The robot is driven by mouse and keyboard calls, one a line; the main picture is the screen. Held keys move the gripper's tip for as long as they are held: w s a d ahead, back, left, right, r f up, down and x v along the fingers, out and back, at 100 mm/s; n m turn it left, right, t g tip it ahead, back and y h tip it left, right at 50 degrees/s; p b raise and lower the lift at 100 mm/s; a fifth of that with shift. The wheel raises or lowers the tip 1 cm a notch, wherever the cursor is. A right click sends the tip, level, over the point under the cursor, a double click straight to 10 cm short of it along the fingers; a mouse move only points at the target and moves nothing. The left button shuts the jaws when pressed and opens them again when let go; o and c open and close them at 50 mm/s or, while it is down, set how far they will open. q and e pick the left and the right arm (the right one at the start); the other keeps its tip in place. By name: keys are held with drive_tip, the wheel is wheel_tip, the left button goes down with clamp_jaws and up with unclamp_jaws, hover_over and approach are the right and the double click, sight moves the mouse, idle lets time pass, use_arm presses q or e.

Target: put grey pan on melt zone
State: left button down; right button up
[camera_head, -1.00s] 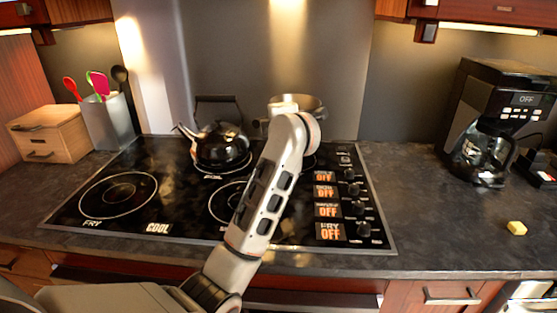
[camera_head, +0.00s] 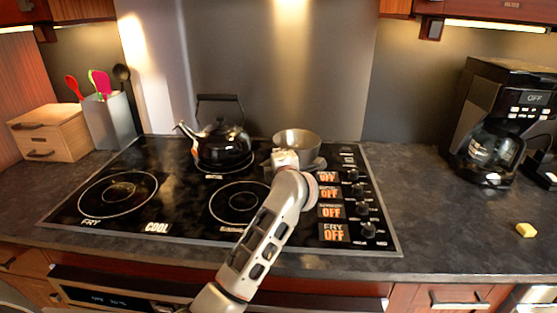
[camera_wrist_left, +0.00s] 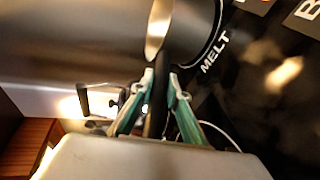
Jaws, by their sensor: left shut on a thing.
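The grey pan (camera_head: 298,146) is at the back right of the cooktop, beside the kettle. My left gripper (camera_wrist_left: 161,84) is shut on the pan's dark handle. The melt zone (camera_wrist_left: 221,45) shows as a white ring and the word MELT beside the pan. The pan covers much of this zone; I cannot tell whether its base touches the glass. In the head view my arm hides the handle and part of the zone. My right gripper is not in view.
A black kettle (camera_head: 224,146) stands on the back burner just left of the pan. The control knobs (camera_head: 361,205) line the cooktop's right side. A coffee maker (camera_head: 500,125) and a yellow piece (camera_head: 526,230) are on the right counter. The front burners are bare.

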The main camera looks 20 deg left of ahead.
use_arm(q)
drive_tip(key=shift+r, duration=0.15)
drive_tip(key=c, duration=2)
unclamp_jaws()
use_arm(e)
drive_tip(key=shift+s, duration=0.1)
use_arm(q)
drive_tip(key=shift+o, duration=0.2)
drive_tip(key=shift+f, duration=0.2)
drive_tip(key=shift+r, duration=0.1)
drive_tip(key=shift+s+d+r, duration=0.1)
drive_tip(key=shift+s+r, duration=0.05)
drive_tip(key=p+v, duration=0.8)
drive_tip(key=v, duration=0.3)
drive_tip(key=shift+s+p, duration=0.3)
drive_tip(key=shift+s, duration=0.05)
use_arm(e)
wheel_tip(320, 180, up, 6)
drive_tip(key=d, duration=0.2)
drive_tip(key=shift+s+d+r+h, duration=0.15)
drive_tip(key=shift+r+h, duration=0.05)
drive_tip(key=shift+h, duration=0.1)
use_arm(q)
drive_tip(key=shift+d, duration=0.1)
